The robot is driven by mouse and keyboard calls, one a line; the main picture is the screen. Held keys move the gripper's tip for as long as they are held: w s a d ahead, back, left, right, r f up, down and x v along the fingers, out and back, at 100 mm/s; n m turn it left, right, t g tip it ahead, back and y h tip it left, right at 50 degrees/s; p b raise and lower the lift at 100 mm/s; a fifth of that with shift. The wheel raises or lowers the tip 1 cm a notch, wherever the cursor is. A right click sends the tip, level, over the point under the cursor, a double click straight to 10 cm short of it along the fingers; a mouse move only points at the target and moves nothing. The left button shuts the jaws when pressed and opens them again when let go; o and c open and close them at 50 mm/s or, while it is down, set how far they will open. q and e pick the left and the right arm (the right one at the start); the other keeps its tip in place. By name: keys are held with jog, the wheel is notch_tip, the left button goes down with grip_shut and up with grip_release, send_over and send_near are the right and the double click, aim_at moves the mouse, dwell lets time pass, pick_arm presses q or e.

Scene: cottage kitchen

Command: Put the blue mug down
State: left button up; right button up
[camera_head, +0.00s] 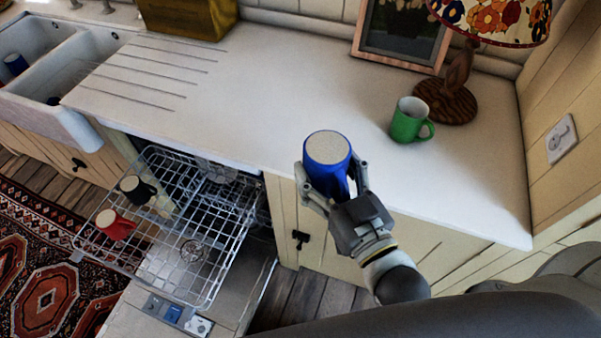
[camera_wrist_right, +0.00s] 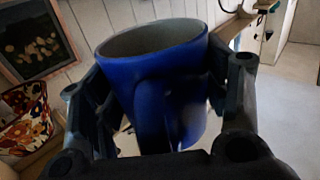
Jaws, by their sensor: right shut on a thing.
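The blue mug (camera_head: 325,167) is in my right gripper (camera_head: 332,187), whose fingers are closed on either side of it. In the right wrist view the mug (camera_wrist_right: 165,95) fills the middle between the fingers, handle facing the camera. In the head view the mug overlaps the front edge of the white countertop (camera_head: 290,80); its height above the top is unclear. My left gripper is not in view.
A green mug (camera_head: 409,120) stands upright beside the lamp (camera_head: 458,85) at the right. A picture frame (camera_head: 398,58) leans at the back. The open dishwasher rack (camera_head: 190,235) holds a red mug (camera_head: 114,226) and a black mug (camera_head: 136,190). The middle of the countertop is clear.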

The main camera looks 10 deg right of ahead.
jog(key=w+d+f+b, duration=0.1)
jog(key=w+f+b, duration=0.1)
jog(key=w+f, duration=0.1)
jog(key=w+f+b, duration=0.2)
jog(key=w+f, duration=0.1)
jog(key=w, duration=0.2)
jog(key=w+d+f+b, duration=0.1)
jog(key=w+f+b, duration=0.1)
jog(key=w, duration=0.3)
jog(key=shift+d+f, duration=0.3)
jog(key=shift+f, duration=0.15)
jog(key=shift+w+f, duration=0.4)
jog(key=shift+f, duration=0.05)
notch_tip(320, 180, down, 3)
jog(key=shift+d+f+b, duration=0.1)
jog(key=shift+b, duration=0.25)
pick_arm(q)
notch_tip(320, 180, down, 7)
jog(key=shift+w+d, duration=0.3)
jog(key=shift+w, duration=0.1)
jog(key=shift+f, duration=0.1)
